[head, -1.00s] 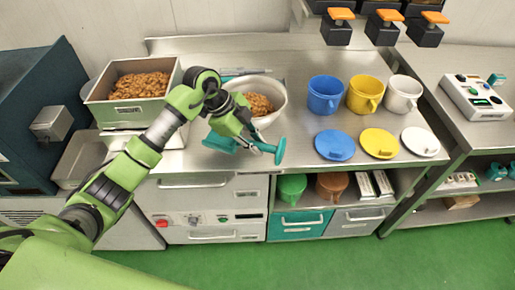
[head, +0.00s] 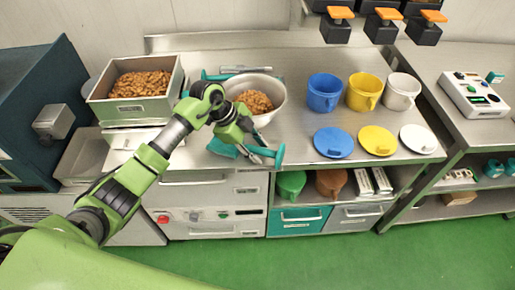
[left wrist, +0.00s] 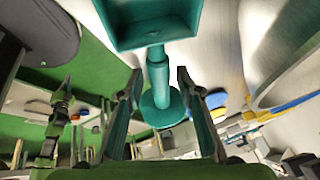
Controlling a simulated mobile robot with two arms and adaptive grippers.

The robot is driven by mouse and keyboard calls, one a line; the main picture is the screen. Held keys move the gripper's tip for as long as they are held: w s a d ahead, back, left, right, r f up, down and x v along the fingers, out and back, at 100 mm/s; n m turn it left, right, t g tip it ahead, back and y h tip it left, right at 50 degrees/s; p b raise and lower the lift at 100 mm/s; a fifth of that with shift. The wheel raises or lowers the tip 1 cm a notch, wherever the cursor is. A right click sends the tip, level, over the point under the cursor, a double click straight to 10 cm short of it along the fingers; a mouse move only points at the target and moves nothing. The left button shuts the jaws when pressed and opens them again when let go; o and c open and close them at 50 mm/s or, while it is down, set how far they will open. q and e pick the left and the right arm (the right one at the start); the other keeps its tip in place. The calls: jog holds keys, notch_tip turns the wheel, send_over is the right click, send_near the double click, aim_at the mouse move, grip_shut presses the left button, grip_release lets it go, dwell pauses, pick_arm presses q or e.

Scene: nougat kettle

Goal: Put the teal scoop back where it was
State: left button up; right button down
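The teal scoop (head: 222,148) is in my left gripper (head: 262,150), above the front edge of the steel counter, in front of the white bowl. In the left wrist view the scoop's box-shaped head (left wrist: 155,22) fills the top, and its handle runs down between the two fingers (left wrist: 160,76) to a round end disc. The fingers stand on either side of the handle; the exact contact is hard to see. Another teal piece (head: 206,75) shows behind the bowl, partly hidden by the bowl and my arm.
The white bowl (head: 272,88) holds brown nuts, and a metal bin (head: 140,110) of nuts stands to its left. Blue (head: 322,95), yellow (head: 362,94) and white (head: 401,92) mugs stand right, with matching lids in front. Bare counter lies between bowl and mugs.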

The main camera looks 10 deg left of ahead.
pick_arm(q)
jog(key=shift+r, duration=0.2)
jog(key=shift+a+r, duration=0.2)
jog(key=shift+r, duration=0.1)
jog(key=b+v, duration=0.2)
jog(key=v, duration=0.9)
jog(key=shift+s+r, duration=0.1)
jog(key=shift+r, duration=0.05)
